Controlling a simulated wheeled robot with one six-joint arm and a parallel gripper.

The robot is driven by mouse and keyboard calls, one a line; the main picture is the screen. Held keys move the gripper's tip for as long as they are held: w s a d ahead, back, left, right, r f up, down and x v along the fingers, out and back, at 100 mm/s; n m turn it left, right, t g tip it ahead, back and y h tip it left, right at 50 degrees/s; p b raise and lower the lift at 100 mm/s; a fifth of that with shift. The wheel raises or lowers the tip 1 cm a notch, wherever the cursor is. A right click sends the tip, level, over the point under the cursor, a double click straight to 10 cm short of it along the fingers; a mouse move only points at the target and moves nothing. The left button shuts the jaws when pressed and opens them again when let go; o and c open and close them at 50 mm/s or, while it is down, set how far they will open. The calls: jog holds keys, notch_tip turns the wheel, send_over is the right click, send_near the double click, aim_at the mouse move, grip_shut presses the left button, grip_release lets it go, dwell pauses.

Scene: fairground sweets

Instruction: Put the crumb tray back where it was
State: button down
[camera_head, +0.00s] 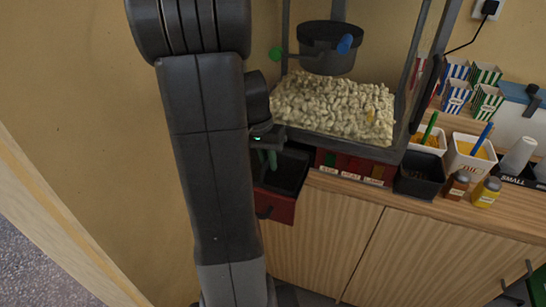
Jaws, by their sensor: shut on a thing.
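The crumb tray (274,204) has a red front with a dark handle and a dark inside. It shows just right of my arm, at the lower left of the popcorn machine (340,148), jutting out over the counter's front edge. Part of it is hidden behind my arm, and I cannot tell how far it sits in the machine.
Popcorn fills the machine under a dark kettle (331,48). To the right on the wooden counter (345,190) stand a black bin (419,176), white tubs with coloured handles, two small jars (486,192), striped boxes and cups. Cupboard doors are below; plain wall is at left.

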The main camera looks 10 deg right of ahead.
jog(key=shift+s+a+f+b, duration=0.15)
jog(key=shift+f+b, duration=0.05)
jog(key=shift+f, duration=0.15)
jog(key=shift+s+a+f+b, duration=0.1)
jog(key=shift+s+f+b, duration=0.1)
jog(key=shift+f, duration=0.15)
jog(key=shift+w+d+f, duration=0.1)
jog(key=shift+w, duration=0.1)
jog(key=shift+s, duration=0.1)
jog(key=c, duration=1.5)
grip_release()
jog(key=shift+f, duration=0.1)
jog(key=r, duration=0.4)
jog(key=w+a+r, duration=0.1)
jog(key=r, duration=0.3)
jog(key=a+r, duration=0.1)
jog(key=r, duration=0.3)
jog(key=shift+w, duration=0.15)
